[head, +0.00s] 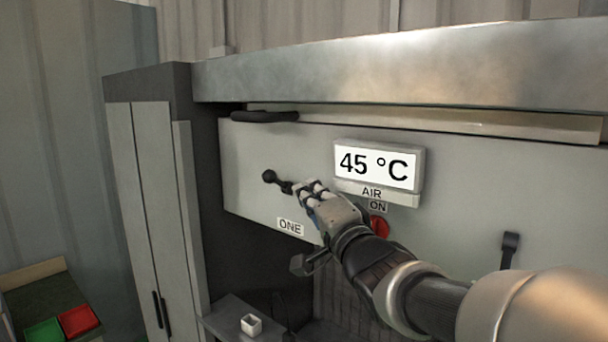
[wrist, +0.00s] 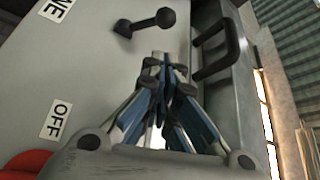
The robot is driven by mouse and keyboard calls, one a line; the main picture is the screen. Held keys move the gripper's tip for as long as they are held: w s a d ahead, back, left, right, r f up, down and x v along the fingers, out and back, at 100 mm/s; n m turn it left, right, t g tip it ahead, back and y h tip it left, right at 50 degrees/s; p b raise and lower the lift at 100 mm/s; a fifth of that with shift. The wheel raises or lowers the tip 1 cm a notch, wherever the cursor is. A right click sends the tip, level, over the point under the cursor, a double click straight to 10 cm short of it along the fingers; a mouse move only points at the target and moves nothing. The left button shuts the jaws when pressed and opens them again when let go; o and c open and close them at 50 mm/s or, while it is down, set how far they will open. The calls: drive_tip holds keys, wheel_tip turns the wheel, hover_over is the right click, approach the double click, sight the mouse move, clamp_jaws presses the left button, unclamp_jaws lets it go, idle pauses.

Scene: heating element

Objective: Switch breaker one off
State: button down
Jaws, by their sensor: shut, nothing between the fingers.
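The breaker lever (head: 270,177), black with rounded ends, sits on the grey panel (head: 250,150) above the label ONE (head: 290,227). My gripper (head: 298,190) is at the lever's right end and hides part of it in the head view. In the wrist view, the lever (wrist: 143,22) lies just beyond the fingertips (wrist: 160,62), and a small gap seems to separate them. The fingers are shut with nothing between them. A label OFF (wrist: 57,120) and part of the label ONE (wrist: 57,8) show on the panel.
A display (head: 378,164) reads 45 °C above an AIR ON label. A red knob (head: 380,226) is partly behind my wrist. Another dark lever (head: 510,249) is at the right. A black handle (wrist: 217,45) stands out beside the lever in the wrist view.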

sight(275, 180)
drive_tip(key=shift+s, duration=0.15)
drive_tip(key=shift+a+r, duration=0.1)
drive_tip(key=shift+a, duration=0.05)
drive_tip(key=p+x, duration=0.2)
drive_tip(key=x, duration=0.8)
drive_tip(key=shift+s+f+n+t+y+b, duration=0.25)
drive_tip(key=shift+f+n+b, duration=0.45)
drive_tip(key=shift+b, duration=0.95)
drive_tip(key=f+n+y+b, duration=0.1)
drive_tip(key=n+b, duration=0.1)
drive_tip(key=b, duration=0.1)
drive_tip(key=n+y+b, duration=0.1)
drive_tip(key=n+b, duration=0.2)
drive_tip(key=s+a+f+n+y+b, duration=0.1)
drive_tip(key=n+y+b, duration=0.1)
drive_tip(key=b, duration=0.2)
drive_tip(key=shift+s+a+f+n, duration=0.1)
drive_tip(key=shift+s+f+n, duration=0.05)
drive_tip(key=shift+f+n, duration=0.2)
drive_tip(key=shift+s+a+f+n+g+y+b, duration=0.1)
drive_tip(key=shift+f+n+g+y+b, duration=0.65)
drive_tip(key=shift+n, duration=1.25)
drive_tip(key=shift+w+d+f+n+g+y+b, duration=0.1)
drive_tip(key=shift+f+n+g+y+b, duration=0.25)
drive_tip(key=shift+n+g+y+b, duration=0.9)
drive_tip(key=shift+s+a+f+n+g+y+b, duration=0.1)
drive_tip(key=shift+f+n+g+y+b, duration=0.35)
drive_tip(key=shift+n+y+b, duration=1.5)
